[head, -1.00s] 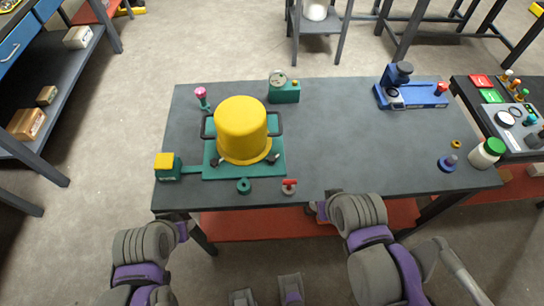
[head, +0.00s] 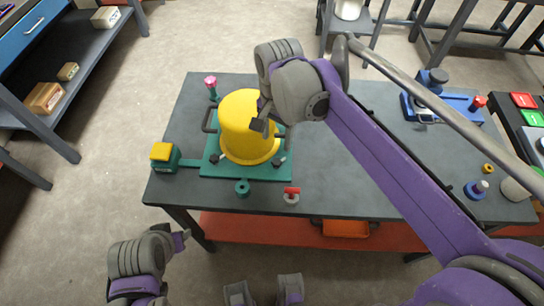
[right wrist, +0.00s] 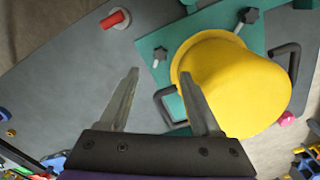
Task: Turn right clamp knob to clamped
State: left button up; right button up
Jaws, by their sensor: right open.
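The right clamp knob (head: 279,161) is a small dark knob on the front right of the green base plate (head: 210,170). In the right wrist view it (right wrist: 160,54) shows just beyond and between my fingertips, apart from them. The other clamp knob (head: 214,157) sits at the front left of the plate. A large yellow cylinder (head: 247,130) stands on the plate between dark handles. My right gripper (head: 270,126) is open and empty above the cylinder's right side; its fingers (right wrist: 158,76) are spread. My left gripper (head: 184,237) is off the table's front left; its jaws are unclear.
A red-handled part (head: 291,195) and a green ring (head: 242,188) lie near the table's front edge. A yellow-topped box (head: 163,155) is on the left, a pink-topped post (head: 211,84) behind. A blue fixture (head: 440,103) stands back right. My right arm crosses the table's right half.

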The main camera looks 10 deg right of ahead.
aim_at(275, 163)
notch_tip(275, 163, down, 11)
jog(key=shift+a+r+b, duration=0.1)
jog(key=shift+r+b, duration=0.1)
jog(key=shift+b, duration=0.4)
grip_shut()
